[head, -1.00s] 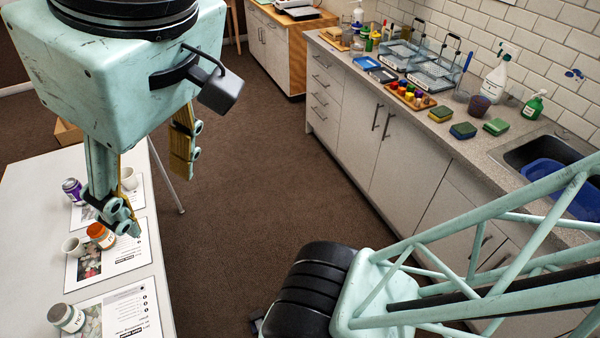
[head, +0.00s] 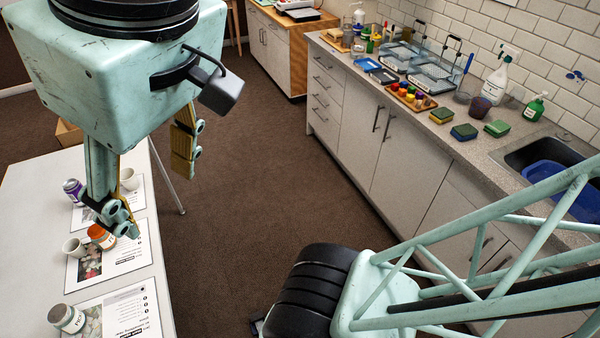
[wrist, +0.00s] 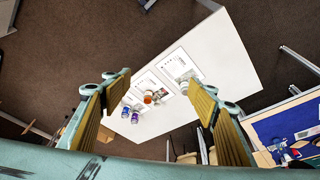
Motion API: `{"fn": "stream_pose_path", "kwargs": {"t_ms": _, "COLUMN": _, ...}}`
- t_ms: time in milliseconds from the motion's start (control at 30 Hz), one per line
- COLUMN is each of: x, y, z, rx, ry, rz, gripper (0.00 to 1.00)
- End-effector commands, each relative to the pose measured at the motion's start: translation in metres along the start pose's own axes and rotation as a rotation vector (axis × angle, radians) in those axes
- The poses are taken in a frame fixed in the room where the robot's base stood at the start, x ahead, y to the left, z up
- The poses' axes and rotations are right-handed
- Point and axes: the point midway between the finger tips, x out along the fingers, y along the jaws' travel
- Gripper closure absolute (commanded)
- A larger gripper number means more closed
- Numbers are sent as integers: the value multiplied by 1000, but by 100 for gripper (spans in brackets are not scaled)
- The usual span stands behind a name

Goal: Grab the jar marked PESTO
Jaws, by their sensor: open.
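A jar with a grey lid (head: 66,318) stands upright on a printed sheet at the near end of the white table, at the lower left of the head view. Its white label shows letters that look like the start of PESTO. A pale jar in the wrist view (wrist: 184,88) seems to be the same one. My gripper (head: 155,205) is open and empty, well above the table, its fingers wide apart. In the wrist view the fingers (wrist: 160,88) frame the table from above, with the jars far below.
A counter (head: 400,120) with trays, sponges and bottles runs along the wall. The brown floor between is clear.

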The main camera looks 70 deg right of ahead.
Motion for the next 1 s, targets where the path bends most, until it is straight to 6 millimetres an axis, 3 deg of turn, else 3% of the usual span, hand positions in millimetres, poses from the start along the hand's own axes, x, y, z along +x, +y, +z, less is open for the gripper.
{"fn": "stream_pose_path", "kwargs": {"t_ms": 233, "x": 1, "y": 0, "z": 4, "rx": 2, "ry": -2, "rz": 1, "gripper": 46}}
{"fn": "stream_pose_path", "kwargs": {"t_ms": 467, "x": 4, "y": 0, "z": -6, "rx": 25, "ry": -9, "rz": 0, "gripper": 46}}
{"fn": "stream_pose_path", "kwargs": {"t_ms": 1000, "x": 27, "y": 3, "z": -80, "rx": 202, "ry": -48, "rz": 6, "gripper": 46}}
